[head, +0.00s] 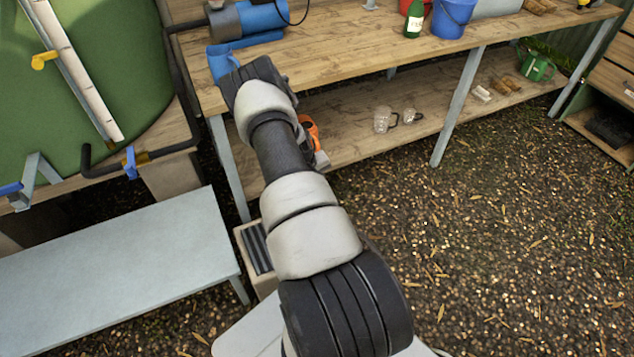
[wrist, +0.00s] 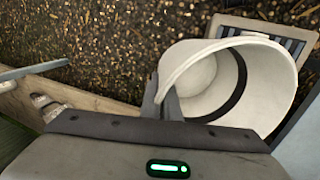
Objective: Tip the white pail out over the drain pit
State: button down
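The white pail (wrist: 272,75) fills the right of the wrist view, its open mouth and inner wall facing the camera. A dark band curves across its inside; I cannot tell if that is contents or shadow. My gripper (wrist: 163,92) is at the pail's left rim, with its fingers close together and the rim wall between them. The drain pit (wrist: 308,32), a pale frame with dark slats, shows behind the pail's far side. In the head view the pit (head: 245,238) lies on the ground, partly covered by my arm, which also hides the pail and gripper.
A grey bench (head: 120,270) stands left of the pit. A wooden workbench (head: 340,50) stands behind, with glass mugs (head: 384,120) on its lower shelf. A green tank (head: 100,90) is at the upper left. Open gravel lies to the right.

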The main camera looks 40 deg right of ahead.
notch_tip(320, 180, down, 3)
jog(key=t+y+b, duration=0.1)
jog(key=y+b, duration=0.1)
jog(key=b, duration=0.1)
jog(key=shift+a+r+y, duration=0.1)
jog(key=shift+r+y, duration=0.05)
jog(key=shift+y, duration=0.15)
jog(key=shift+w+a+f+y+b, duration=0.1)
jog(key=shift+a+f+y+b, duration=0.15)
jog(key=shift+y+b, duration=0.45)
jog(key=shift+a+b, duration=0.1)
jog(key=shift+b, duration=0.25)
